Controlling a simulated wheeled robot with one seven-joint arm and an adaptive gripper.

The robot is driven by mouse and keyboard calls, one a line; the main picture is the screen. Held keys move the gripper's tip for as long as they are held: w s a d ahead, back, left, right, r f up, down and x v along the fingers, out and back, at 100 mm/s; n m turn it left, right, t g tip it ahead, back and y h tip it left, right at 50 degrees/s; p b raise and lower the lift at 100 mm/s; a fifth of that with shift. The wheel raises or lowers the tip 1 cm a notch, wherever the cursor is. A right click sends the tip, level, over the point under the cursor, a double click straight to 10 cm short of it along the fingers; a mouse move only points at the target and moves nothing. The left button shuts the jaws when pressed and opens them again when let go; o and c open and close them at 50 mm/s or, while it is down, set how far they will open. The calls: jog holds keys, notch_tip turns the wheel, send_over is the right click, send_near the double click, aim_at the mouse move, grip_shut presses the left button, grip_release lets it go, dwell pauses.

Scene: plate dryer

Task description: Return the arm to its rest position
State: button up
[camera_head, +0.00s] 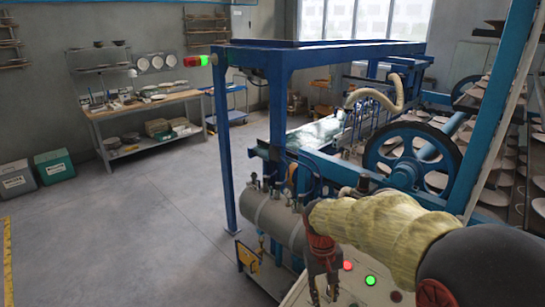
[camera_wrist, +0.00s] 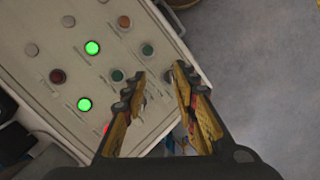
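My gripper (camera_head: 324,295) hangs pointing down at the end of my arm, in front of the pale control panel (camera_head: 378,296) of the plate dryer. In the wrist view my gripper (camera_wrist: 159,72) has its two yellow and black fingers apart, with nothing between them. The control panel (camera_wrist: 35,22) lies beneath and left of the fingers. It carries green lit buttons (camera_wrist: 92,47), a red lit one (camera_wrist: 106,129) partly hidden by the left finger, and several dark ones. I cannot tell the height of the fingertips above the panel.
The dryer's blue frame (camera_head: 223,140), a grey cylindrical tank (camera_head: 268,214) and a large blue wheel (camera_head: 408,158) stand close around my arm. Plate racks rise at the right. A workbench (camera_head: 150,105) and bins (camera_head: 54,166) stand at the left. The floor (camera_head: 130,225) between is clear.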

jog(key=s+d+r+t+b, duration=0.1)
jog(key=s+t+b, duration=0.1)
jog(key=s, duration=0.5)
jog(key=s+d+r+m+t+y+b, duration=0.1)
jog(key=s+d+r+t+b, duration=0.1)
jog(key=s, duration=0.5)
jog(key=s+d+r+t+b, duration=0.1)
jog(key=s+r+t+b, duration=0.1)
jog(key=s+b, duration=0.2)
jog(key=s, duration=0.3)
jog(key=shift+d+r+m+b, duration=0.25)
jog(key=shift+d+m+b, duration=0.05)
jog(key=shift+b, duration=0.05)
jog(key=shift+w, duration=0.1)
